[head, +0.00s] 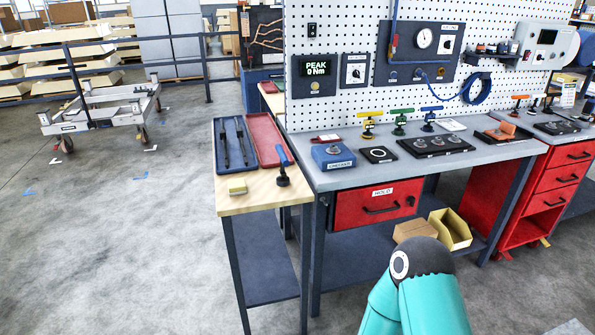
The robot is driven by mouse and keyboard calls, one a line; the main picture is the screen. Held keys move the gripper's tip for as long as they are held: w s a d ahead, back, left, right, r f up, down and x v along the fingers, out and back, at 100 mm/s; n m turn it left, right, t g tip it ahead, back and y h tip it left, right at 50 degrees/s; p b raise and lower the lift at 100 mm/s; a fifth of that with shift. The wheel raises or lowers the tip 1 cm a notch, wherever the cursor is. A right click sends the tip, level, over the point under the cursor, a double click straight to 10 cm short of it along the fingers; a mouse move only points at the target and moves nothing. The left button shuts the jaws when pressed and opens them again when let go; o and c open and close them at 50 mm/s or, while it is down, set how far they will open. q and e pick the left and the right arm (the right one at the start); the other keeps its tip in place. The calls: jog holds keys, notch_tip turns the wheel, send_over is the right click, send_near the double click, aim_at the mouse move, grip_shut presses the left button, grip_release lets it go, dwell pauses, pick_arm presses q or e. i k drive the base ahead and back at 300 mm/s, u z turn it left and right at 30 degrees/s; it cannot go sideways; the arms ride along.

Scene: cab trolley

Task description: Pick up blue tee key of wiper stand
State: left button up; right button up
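A tee key with a blue bar handle (283,154) stands on a dark round base at the right edge of the small wooden-topped table, beside the tray of wipers. Another blue-handled tee key (431,109) stands at the back of the grey workbench, in a row with a green one (400,113) and a yellow one (371,114). No label shows which is the wiper stand's. Two dark wiper arms (241,141) lie in a blue tray (224,165). Neither of my grippers is in view; only a teal link of my arm shows at the bottom.
The wooden table (229,203) adjoins the grey workbench (467,157). A blue box (333,156) sits on the bench. Open floor lies left, with a trolley (99,107) farther back.

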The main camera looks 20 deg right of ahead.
aim_at(283, 180)
jog(key=u, duration=0.15)
jog(key=i, duration=0.95)
jog(key=z, duration=0.05)
